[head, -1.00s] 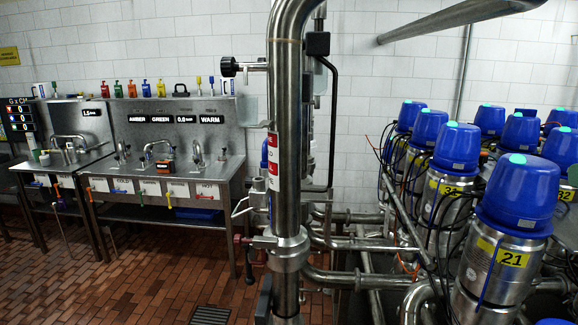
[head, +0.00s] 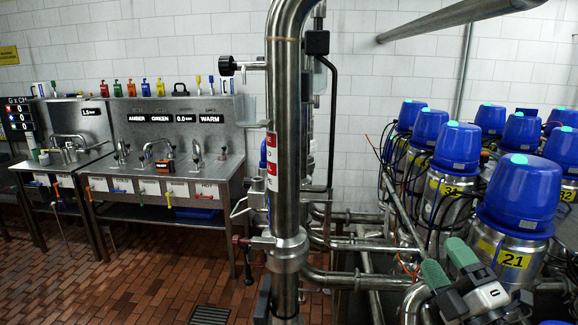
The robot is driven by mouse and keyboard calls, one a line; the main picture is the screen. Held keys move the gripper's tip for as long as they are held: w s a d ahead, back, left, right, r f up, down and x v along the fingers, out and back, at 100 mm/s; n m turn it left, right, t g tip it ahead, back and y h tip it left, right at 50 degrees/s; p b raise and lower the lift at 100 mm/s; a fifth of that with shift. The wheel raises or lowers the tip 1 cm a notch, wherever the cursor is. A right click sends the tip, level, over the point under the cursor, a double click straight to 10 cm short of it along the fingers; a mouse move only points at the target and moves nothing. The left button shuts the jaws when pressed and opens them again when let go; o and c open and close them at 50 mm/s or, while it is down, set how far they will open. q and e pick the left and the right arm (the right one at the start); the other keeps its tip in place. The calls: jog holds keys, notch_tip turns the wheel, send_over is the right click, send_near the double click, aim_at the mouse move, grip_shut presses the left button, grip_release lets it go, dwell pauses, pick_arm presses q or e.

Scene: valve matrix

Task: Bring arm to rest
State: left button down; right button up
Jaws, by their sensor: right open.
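My right gripper (head: 449,264) shows at the lower right in the head view. Its two green-padded fingers are apart and nothing is between them. It is in front of the steel valve body marked 21 (head: 513,258), to the left of its blue cap (head: 520,198). I cannot tell whether the gripper touches the valve or pipes. My left gripper is not in view.
Several blue-capped valves stand close together on the right, with cables and pipes (head: 350,280) between them. A thick vertical steel pipe (head: 284,130) crosses the middle. A steel sink bench (head: 185,150) stands at the left.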

jog(key=s+d+f+m+g+h, duration=0.1)
jog(key=s+f+m+g+h, duration=0.4)
jog(key=f+m, duration=0.45)
jog(key=s+f+m+g+h, duration=0.5)
jog(key=s+f+m, duration=0.15)
jog(key=f, duration=0.55)
jog(key=s+a+f+m+g+y, duration=0.1)
jog(key=s+a+f+g+y, duration=0.15)
jog(key=s+f+g, duration=0.35)
jog(key=s+a+f+m+g+y, duration=0.1)
jog(key=s+a+f+g, duration=0.25)
jog(key=s, duration=0.55)
jog(key=s+f+b+x, duration=0.1)
jog(key=s+b+x, duration=0.2)
jog(key=x, duration=1.2)
jog(key=s+d+f+b+x, duration=0.1)
jog(key=s+b+x, duration=0.25)
jog(key=x, duration=1.25)
jog(key=s+d+f+b, duration=0.1)
jog(key=s+f, duration=0.7)
jog(key=f, duration=0.1)
jog(key=s+d+f+g+b, duration=0.1)
jog(key=s+f+b, duration=0.1)
jog(key=s+f, duration=0.6)
notch_tip(320, 180, down, 2)
jog(key=shift+s+d+f, duration=0.2)
jog(key=shift+d, duration=0.1)
